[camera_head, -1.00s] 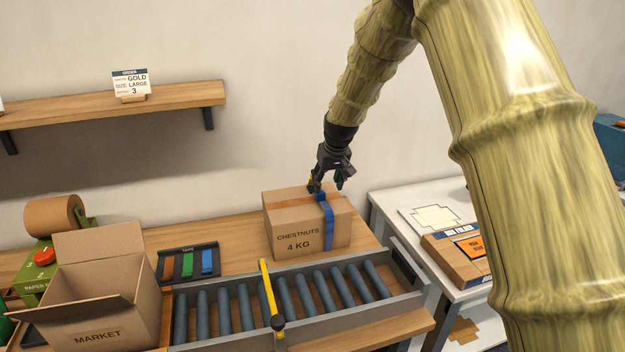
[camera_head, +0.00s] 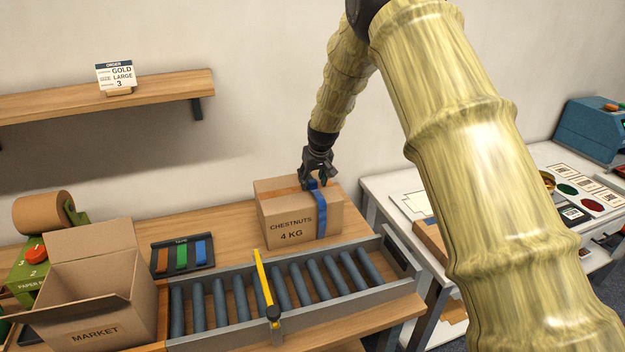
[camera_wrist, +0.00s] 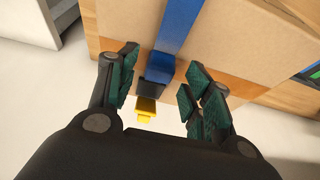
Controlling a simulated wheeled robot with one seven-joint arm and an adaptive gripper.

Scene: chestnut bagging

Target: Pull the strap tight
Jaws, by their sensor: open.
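A closed cardboard box (camera_head: 298,212) marked "CHESTNUTS 4 KG" stands on the wooden bench behind the rollers. A blue strap (camera_head: 320,214) runs over its top and down its front, and it also shows in the wrist view (camera_wrist: 181,28). In the wrist view a dark blue buckle (camera_wrist: 157,68) sits on the strap, with a yellow tab (camera_wrist: 146,109) just beyond it. My gripper (camera_head: 316,184) is at the top of the box by the strap. In the wrist view my gripper (camera_wrist: 160,90) is open, its fingers either side of the buckle and tab, with nothing gripped.
A roller conveyor (camera_head: 235,305) with a yellow bar (camera_head: 263,280) lies in front of the box. An open box marked "MARKET" (camera_head: 92,325) and a tape tray (camera_head: 182,257) are to the left. A white table (camera_head: 385,190) stands to the right.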

